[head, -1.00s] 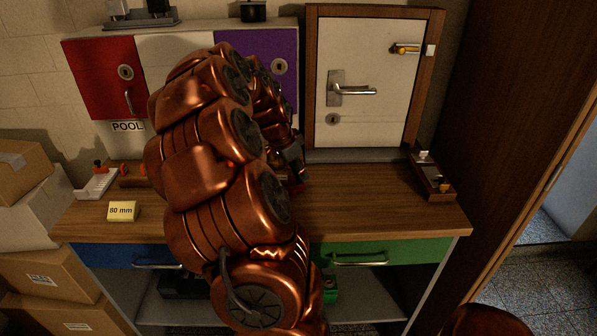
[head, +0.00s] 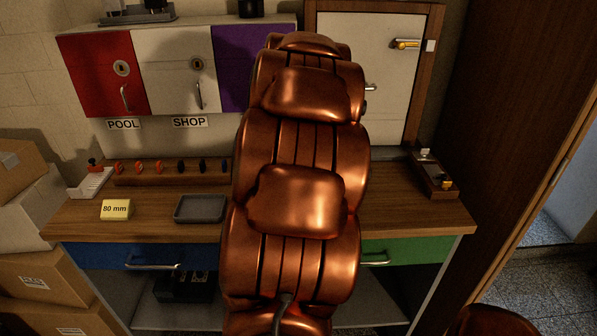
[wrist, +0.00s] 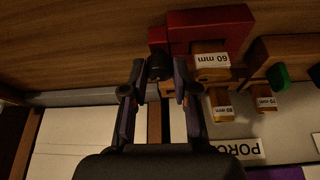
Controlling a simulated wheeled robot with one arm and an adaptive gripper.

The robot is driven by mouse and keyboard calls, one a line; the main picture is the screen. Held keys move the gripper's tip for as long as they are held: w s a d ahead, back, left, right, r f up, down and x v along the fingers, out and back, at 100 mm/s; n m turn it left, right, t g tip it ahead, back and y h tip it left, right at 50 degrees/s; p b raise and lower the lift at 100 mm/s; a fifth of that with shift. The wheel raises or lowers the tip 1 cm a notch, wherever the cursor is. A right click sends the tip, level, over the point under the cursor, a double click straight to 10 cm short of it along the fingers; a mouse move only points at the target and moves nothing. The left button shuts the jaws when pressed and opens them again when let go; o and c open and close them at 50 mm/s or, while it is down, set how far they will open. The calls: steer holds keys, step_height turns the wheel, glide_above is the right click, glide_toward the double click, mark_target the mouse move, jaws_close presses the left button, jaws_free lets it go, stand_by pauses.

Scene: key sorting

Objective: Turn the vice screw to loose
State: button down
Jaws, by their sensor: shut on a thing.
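The red vice (wrist: 207,30) stands on the wooden bench in the wrist view. Its dark screw knob (wrist: 160,67) sticks out beside a smaller red part. My gripper (wrist: 159,73) is shut on this knob, with one finger on each side of it. An amber block (wrist: 211,69) with a white label is at the vice, just right of the fingers. How far the screw is turned cannot be told. In the head view my arm hides the vice and my gripper.
More amber blocks (wrist: 265,97) and a green piece (wrist: 279,77) lie right of my gripper. In the head view, a grey tray (head: 200,208), a yellow 80 mm card (head: 116,209) and a key rack (head: 168,179) are on the left; a small wooden board (head: 433,178) is on the right.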

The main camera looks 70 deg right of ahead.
steer(key=n+t+b, duration=0.1)
steer(key=n, duration=0.1)
steer(key=n+t+y+b, duration=0.1)
steer(key=n, duration=0.2)
steer(key=shift+d+n+b, duration=0.1)
steer(key=shift+n+b, duration=0.2)
steer(key=shift+b, duration=0.1)
steer(key=shift+n+t+y+b, duration=0.4)
steer(key=shift+n+y+b, duration=0.4)
steer(key=shift+n, duration=1.4)
steer(key=shift+r, duration=0.1)
steer(key=c, duration=0.9)
jaws_free()
steer(key=shift+s, duration=0.1)
steer(key=v, duration=1.2)
